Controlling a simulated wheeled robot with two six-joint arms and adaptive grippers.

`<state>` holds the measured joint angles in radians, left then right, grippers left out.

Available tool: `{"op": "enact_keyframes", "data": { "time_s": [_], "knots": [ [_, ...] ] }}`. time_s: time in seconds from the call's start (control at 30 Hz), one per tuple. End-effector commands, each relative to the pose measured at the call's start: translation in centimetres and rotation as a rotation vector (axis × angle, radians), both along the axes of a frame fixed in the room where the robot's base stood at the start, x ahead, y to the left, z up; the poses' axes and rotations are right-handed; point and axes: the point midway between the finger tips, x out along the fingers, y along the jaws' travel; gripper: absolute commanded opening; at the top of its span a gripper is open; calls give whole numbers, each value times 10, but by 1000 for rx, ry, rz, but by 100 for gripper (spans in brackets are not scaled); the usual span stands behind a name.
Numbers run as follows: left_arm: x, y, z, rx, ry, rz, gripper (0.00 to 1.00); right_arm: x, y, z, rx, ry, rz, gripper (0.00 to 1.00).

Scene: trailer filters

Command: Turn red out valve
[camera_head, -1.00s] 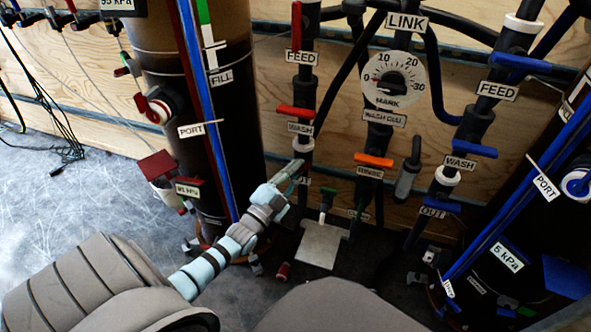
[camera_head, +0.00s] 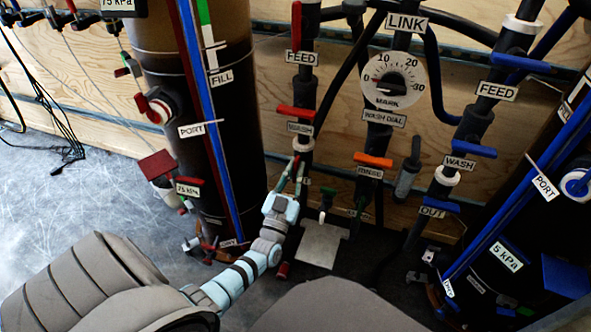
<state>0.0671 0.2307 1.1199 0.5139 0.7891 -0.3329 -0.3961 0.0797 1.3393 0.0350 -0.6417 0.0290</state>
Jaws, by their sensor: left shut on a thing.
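My left gripper (camera_head: 292,177) reaches up from the bottom of the view to the lower part of the left pipe. It is shut on the red out valve handle (camera_head: 296,165), below the white collar (camera_head: 299,143). The gripper hides most of that handle and most of the label beside it. A small bit of red shows between the fingers. My right gripper is not in view.
The red wash valve (camera_head: 296,112) is just above on the same pipe. An orange valve (camera_head: 373,160) and a round dial (camera_head: 394,80) are to the right. The dark red-side tank (camera_head: 222,150) stands close on the left. Blue valves (camera_head: 470,149) are further right.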

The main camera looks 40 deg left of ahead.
Motion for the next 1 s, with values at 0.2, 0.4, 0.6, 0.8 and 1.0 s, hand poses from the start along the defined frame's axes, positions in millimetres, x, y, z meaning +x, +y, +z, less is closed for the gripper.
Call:
{"op": "enact_keyframes", "data": {
  "time_s": [0.2, 0.4, 0.6, 0.8, 1.0],
  "knots": [
    [0, 0, -1, -57, -18, 0, 0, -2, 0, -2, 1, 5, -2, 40],
    [0, 0, -1, -73, -22, 0, 0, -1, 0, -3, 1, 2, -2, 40],
    [0, 0, -1, -73, -22, 0, 0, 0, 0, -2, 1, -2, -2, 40],
    [0, 0, -1, -72, -23, 0, 27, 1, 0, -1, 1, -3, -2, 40],
    [0, 0, 0, -71, -24, 0, 30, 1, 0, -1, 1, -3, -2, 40]
  ]
}}
